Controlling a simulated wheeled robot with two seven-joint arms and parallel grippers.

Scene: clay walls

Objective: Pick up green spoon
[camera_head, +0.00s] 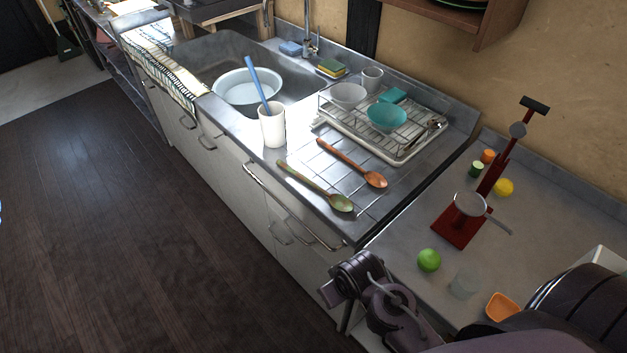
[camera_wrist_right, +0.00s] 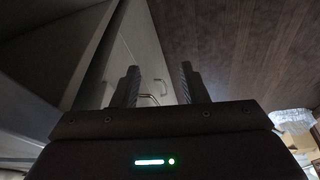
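The green spoon (camera_head: 340,203) lies on the metal counter near its front edge, its handle pointing back left toward a white cup. A brown wooden spoon (camera_head: 375,179) lies behind it, apart from it. In the right wrist view my right gripper (camera_wrist_right: 158,84) is open, with nothing between its fingers. It faces the cabinet fronts and the dark floor; the spoon is not in that view. In the head view my right arm is low at the right, in front of the counter and below the spoon. My left gripper is not in view.
The white cup (camera_head: 273,126) with a blue utensil stands left of the spoons. Behind are a dish rack (camera_head: 408,154) with bowls and a sink holding a white basin (camera_head: 250,88). A lime (camera_head: 429,260) and a red press (camera_head: 462,228) are on the right counter. The floor is clear.

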